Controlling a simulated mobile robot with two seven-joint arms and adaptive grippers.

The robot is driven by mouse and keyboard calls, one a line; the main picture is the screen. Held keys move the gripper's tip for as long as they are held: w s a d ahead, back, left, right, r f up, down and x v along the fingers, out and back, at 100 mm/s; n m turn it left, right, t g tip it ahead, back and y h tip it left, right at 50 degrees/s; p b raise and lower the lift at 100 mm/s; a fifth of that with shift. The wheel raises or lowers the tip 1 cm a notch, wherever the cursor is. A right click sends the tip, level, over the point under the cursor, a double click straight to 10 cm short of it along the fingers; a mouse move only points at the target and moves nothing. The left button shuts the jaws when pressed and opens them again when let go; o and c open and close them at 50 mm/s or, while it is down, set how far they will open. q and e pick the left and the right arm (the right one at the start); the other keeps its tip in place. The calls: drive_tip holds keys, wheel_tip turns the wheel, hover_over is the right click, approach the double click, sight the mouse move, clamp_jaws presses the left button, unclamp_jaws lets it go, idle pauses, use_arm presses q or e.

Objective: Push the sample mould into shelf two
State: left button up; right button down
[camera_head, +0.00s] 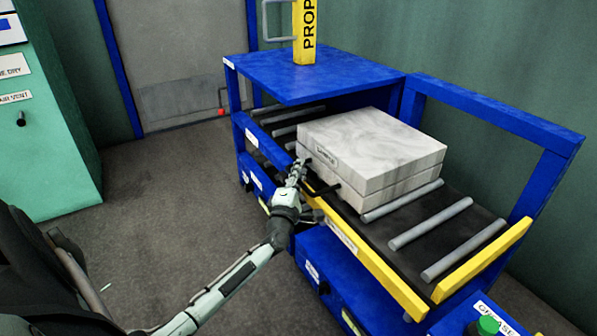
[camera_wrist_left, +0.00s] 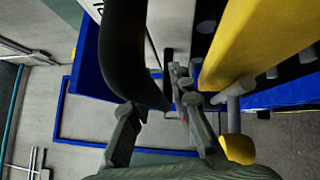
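The sample mould (camera_head: 365,150) is a pale marbled block with a label and dark handles on its near side. It lies flat on the roller shelf (camera_head: 430,222), its far-left part at the opening under the blue top. My left gripper (camera_head: 297,176) is at the mould's near-left side, close to a handle. In the left wrist view the fingers of my left gripper (camera_wrist_left: 155,105) stand apart. A dark curved piece (camera_wrist_left: 122,50), probably a handle, lies by or between them; contact is unclear. The mould's pale side (camera_wrist_left: 172,25) shows above. My right gripper is not in view.
A yellow rail (camera_head: 370,260) runs along the shelf's near edge, and bare rollers lie right of the mould. The blue frame's top (camera_head: 310,75) covers the left part. A yellow post (camera_head: 304,35) stands on it. A green cabinet (camera_head: 45,120) is at left, with clear floor between.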

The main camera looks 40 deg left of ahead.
use_arm(q)
drive_tip(key=v, duration=1.1)
drive_tip(key=shift+s, duration=0.4)
drive_tip(key=shift+d+f, duration=0.1)
